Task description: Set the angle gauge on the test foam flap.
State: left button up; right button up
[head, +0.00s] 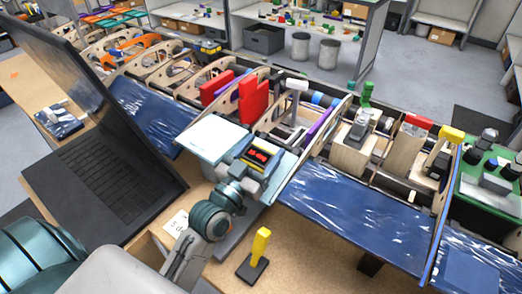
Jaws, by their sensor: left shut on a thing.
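The angle gauge (259,156) is a small dark and yellow box with red marks on its face. My left gripper (252,172) is shut on it, with the arm reaching in from the lower left. The gauge is at the pale blue flap (213,138), which looks like the test foam flap, over its middle part in this view. Whether the gauge touches the flap surface I cannot tell. The gripper and wrist hide part of the flap. My right gripper is not in view.
A wooden wing frame with ribs and blue film-covered flaps (355,212) runs across the bench. Red blocks (253,101) stand just behind the gauge. A black laptop (100,175) is at left. A yellow-handled tool (260,245) stands in front on bare bench.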

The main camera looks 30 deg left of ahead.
pick_arm(q)
jog(key=shift+w+f+b, duration=0.1)
jog(key=shift+f+b, duration=0.2)
jog(key=shift+b, duration=0.05)
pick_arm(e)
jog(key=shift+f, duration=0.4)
pick_arm(q)
jog(key=o, duration=1.1)
